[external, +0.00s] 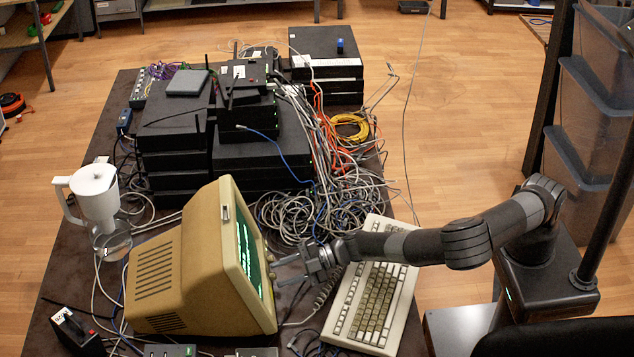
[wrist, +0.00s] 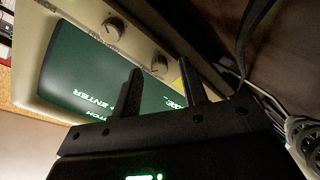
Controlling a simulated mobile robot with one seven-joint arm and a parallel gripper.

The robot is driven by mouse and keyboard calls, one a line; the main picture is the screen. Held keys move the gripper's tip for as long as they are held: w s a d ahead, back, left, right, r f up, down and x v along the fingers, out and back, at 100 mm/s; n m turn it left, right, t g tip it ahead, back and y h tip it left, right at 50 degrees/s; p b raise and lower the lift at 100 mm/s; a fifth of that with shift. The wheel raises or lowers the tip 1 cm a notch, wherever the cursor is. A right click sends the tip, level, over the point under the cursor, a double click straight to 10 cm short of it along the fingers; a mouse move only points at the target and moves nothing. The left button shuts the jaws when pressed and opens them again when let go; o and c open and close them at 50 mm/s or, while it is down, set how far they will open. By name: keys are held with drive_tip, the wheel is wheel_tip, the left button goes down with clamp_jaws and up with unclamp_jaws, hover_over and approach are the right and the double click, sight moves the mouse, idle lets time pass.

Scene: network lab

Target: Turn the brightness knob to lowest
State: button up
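The beige CRT monitor (external: 180,265) stands on the table, its green-text screen facing right toward my arm. In the wrist view its front bezel (wrist: 40,62) carries two round knobs, one farther left (wrist: 113,27) and one nearer my fingers (wrist: 160,65). Their labels are too blurred to tell which is the brightness knob. My gripper (external: 276,272) is close to the monitor's front. In the wrist view my gripper (wrist: 159,68) is open, its two fingers apart, with the nearer knob seen between the fingertips. I cannot tell whether either finger touches it.
A beige keyboard (external: 372,300) lies under my forearm. Tangled cables (external: 320,212) lie behind it. Stacked black network boxes (external: 262,150) stand behind the monitor. The table's right edge is near my base.

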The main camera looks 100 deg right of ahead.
drive_tip(key=shift+w, duration=0.25)
drive_tip(key=shift+c, duration=0.4)
clamp_jaws()
